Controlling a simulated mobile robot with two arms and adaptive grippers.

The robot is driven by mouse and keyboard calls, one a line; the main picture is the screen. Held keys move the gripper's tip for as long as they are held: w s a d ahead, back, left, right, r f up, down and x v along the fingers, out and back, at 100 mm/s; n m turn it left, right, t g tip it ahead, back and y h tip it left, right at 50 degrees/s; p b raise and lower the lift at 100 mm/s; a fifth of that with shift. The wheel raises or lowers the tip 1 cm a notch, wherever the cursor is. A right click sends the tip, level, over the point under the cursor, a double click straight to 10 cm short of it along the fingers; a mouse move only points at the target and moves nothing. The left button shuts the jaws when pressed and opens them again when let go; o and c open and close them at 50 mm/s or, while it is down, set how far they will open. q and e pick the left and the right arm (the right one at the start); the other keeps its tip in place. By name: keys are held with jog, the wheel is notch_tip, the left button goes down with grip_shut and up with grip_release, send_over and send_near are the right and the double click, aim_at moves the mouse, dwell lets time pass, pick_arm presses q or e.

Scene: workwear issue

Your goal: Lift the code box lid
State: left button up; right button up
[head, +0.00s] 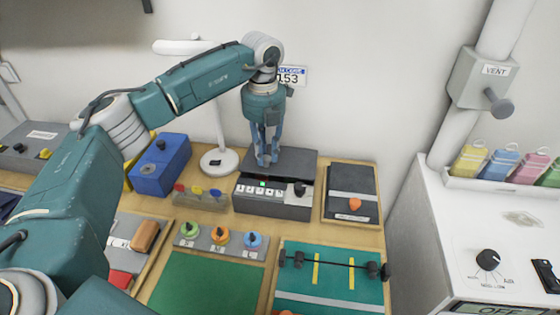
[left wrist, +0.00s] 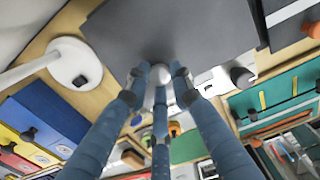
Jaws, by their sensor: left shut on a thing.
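The code box (head: 268,204) is a grey box at the back of the wooden bench, with a row of buttons, a small lit green light and a dark knob on its front. My right gripper is not in view.
A white lamp (head: 218,158) and a blue box (head: 160,165) stand left of the code box. A dark panel with an orange knob (head: 354,204) lies close on its right. Coloured knobs (head: 220,237) and green mats sit in front. A white cabinet (head: 470,225) stands at right.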

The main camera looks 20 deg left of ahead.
pick_arm(q)
jog(key=shift+w+r, duration=0.1)
jog(key=shift+r, duration=0.05)
jog(key=shift+w+a+r+p, duration=0.15)
jog(key=shift+w+r+p, duration=0.3)
jog(key=shift+r+p, duration=0.35)
jog(key=shift+r, duration=0.15)
jog(key=shift+w+a+r+p, duration=0.1)
jog(key=shift+w+r+p, duration=0.3)
jog(key=shift+r+p, duration=0.2)
jog(key=shift+w+r, duration=0.1)
jog(key=shift+w, duration=0.1)
jog(key=shift+w+a+r+p, duration=0.2)
jog(key=shift+w+r+p, duration=0.3)
jog(key=shift+r+p, duration=0.15)
jog(key=shift+w, duration=0.25)
jog(key=shift+c, duration=0.2)
jog(key=shift+r, duration=0.1)
